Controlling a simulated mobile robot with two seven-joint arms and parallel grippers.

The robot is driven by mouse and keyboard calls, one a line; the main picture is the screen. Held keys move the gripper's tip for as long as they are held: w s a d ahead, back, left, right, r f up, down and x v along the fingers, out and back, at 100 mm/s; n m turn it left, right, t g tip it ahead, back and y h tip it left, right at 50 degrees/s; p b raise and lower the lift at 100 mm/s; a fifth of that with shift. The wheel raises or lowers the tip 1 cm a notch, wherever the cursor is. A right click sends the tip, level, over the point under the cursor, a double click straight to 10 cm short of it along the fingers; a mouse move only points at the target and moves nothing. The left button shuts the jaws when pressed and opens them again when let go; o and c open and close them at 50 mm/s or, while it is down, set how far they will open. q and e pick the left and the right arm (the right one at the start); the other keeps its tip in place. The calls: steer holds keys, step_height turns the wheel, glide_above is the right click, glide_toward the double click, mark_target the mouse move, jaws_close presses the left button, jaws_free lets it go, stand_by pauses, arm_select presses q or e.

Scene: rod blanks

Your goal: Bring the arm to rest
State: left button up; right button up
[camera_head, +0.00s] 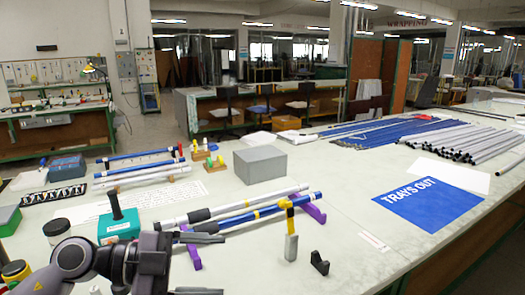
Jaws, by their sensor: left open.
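My left gripper (222,265) is at the lower left, its arm coming in from the bottom left corner. Its two dark fingers are spread apart with nothing visible between them. The upper finger appears just in front of the near ends of two rods; I cannot tell whether it touches them. A white and black rod (246,204) and a blue rod with yellow bands (262,212) lie on purple supports (314,213). A yellow-topped grey tool (291,245) stands in front of the rods. My right gripper is not in view.
A teal block with a black handle (119,226) and a dark-lidded jar (57,231) stand near my left arm. A grey box (260,164) stands behind the rods. A small black bracket (320,263) is at right. Many rods lie far right. The tabletop (330,175) is clear before the blue sheet (435,205).

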arm_select(q)
step_height(320, 180, up, 5)
steer(key=w+a+n+t, duration=0.1)
steer(key=a+n+t, duration=0.1)
steer(key=n+t, duration=0.95)
steer(key=a+f+n+t+y, duration=0.3)
steer(key=a+f+n+y, duration=0.75)
steer(key=y, duration=0.45)
steer(key=s+a+f+n+g+y, duration=0.2)
steer(key=s+a+f+g, duration=0.1)
steer(key=s+f+g, duration=0.55)
steer(key=s+d+f+m+g+h, duration=0.1)
steer(key=s+f+g, duration=0.2)
steer(key=s+f, duration=0.35)
steer(key=s+d+f+g+h, duration=0.1)
steer(key=s+f+g, duration=0.2)
steer(key=s, duration=0.6)
steer(key=w+d+f+t+h+b, duration=0.1)
steer(key=w+f+t, duration=0.5)
steer(key=f, duration=0.6)
steer(key=shift+w+d+m+t+h+b, duration=0.45)
steer(key=shift+d+b, duration=0.2)
steer(key=shift+d, duration=0.2)
